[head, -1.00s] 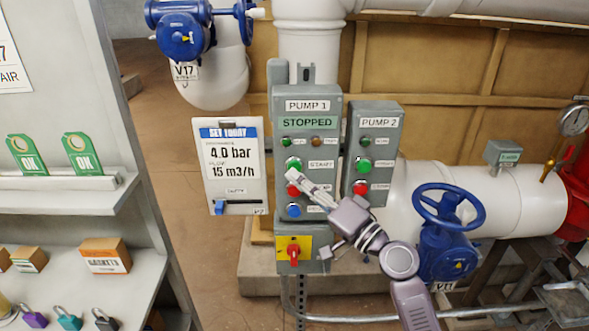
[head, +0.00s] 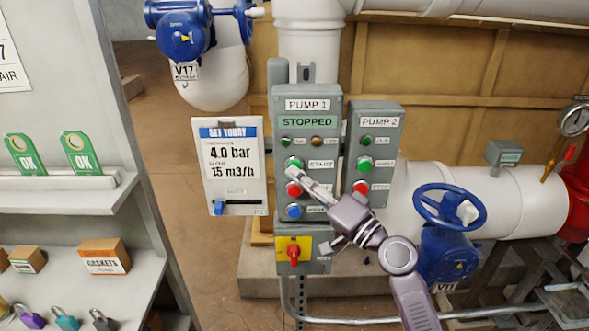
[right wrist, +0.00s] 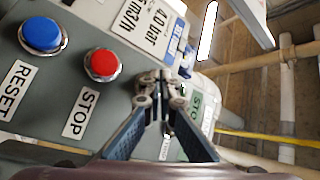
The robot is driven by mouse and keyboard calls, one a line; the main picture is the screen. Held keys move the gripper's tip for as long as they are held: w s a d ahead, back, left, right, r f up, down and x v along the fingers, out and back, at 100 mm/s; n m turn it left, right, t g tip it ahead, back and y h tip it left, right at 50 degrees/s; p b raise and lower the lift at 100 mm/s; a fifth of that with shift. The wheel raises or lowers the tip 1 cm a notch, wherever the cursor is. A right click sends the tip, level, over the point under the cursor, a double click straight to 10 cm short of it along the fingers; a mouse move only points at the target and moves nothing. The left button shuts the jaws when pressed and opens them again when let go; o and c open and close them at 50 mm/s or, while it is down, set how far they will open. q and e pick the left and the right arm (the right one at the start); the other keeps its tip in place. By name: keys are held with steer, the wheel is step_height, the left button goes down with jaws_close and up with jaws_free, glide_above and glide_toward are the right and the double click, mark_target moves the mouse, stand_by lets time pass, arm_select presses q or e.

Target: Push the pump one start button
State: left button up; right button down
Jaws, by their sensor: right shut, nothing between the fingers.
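The grey pump one panel (head: 279,225) reads STOPPED. Its green start button (head: 294,162) is at the left of the START label (head: 321,164), above the red stop button (head: 293,188) and the blue reset button (head: 294,211). My right gripper (head: 292,172) is shut and empty, its fingertips at the lower edge of the green button. In the right wrist view the fingertips (right wrist: 158,80) are in front of the panel, past the red button (right wrist: 103,63), and hide the green button. I cannot tell whether they touch it. My left gripper is not in view.
The pump two panel (head: 392,130) stands close on the right with its own green and red buttons. A yellow plate with a red switch (head: 294,256) is below. A set-today board (head: 235,180) is on the left. A blue handwheel (head: 450,205) is near my right arm.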

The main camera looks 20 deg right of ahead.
steer(key=shift+w+d, duration=0.1)
steer(key=shift+w, duration=0.1)
stand_by(0.5)
steer(key=shift+s+a, duration=0.25)
steer(key=shift+s, duration=0.6)
steer(key=s, duration=0.2)
steer(key=s+a, duration=0.1)
steer(key=s, duration=0.1)
steer(key=shift+s+a, duration=0.2)
steer(key=shift+s, duration=0.2)
